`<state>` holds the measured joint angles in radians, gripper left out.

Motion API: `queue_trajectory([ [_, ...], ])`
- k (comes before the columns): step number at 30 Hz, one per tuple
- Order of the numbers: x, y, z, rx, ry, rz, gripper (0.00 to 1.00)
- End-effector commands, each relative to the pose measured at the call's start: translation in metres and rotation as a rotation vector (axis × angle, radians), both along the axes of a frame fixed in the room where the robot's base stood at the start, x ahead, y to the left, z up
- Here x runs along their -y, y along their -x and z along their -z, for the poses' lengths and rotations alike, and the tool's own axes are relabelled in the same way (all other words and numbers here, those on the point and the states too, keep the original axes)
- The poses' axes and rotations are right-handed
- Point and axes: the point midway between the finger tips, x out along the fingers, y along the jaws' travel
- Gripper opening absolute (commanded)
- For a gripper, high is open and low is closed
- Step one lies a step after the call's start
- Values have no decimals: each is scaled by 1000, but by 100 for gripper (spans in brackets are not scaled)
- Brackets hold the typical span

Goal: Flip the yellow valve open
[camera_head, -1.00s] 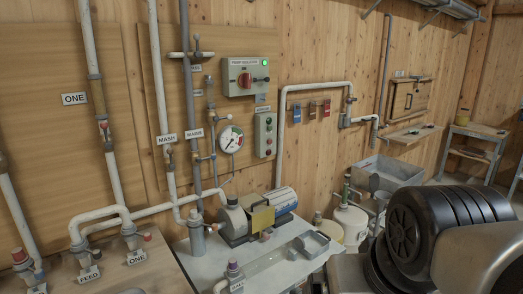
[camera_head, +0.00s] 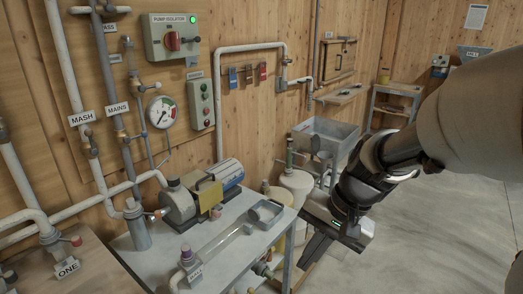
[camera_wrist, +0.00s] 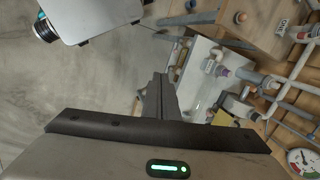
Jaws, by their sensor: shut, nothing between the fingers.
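My gripper (camera_head: 312,262) hangs at the right end of the grey bench, in front of the white containers. Its dark fingers are together and empty, and point down and left. In the wrist view the shut fingers (camera_wrist: 158,95) point toward the white bench top, apart from everything. I cannot pick out the yellow valve for certain. A small yellowish fitting (camera_head: 262,268) shows on pipework under the bench's front edge, left of my gripper, but it is too small to tell its handle's position. A yellow plate (camera_head: 209,197) sits on the pump (camera_head: 190,203).
White containers (camera_head: 295,185) and a grey sink (camera_head: 328,135) stand behind my gripper. The concrete floor (camera_head: 450,240) at right is clear.

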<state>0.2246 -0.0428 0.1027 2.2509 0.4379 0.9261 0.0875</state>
Motion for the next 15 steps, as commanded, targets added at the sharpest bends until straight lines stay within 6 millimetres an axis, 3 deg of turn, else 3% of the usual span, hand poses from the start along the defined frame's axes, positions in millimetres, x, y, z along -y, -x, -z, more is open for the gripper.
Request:
queue_trajectory([
  [1, -2, -8, 24, -47, -43, 42, 0],
  [15, -19, -83, 198, -431, -504, 514, 0],
])
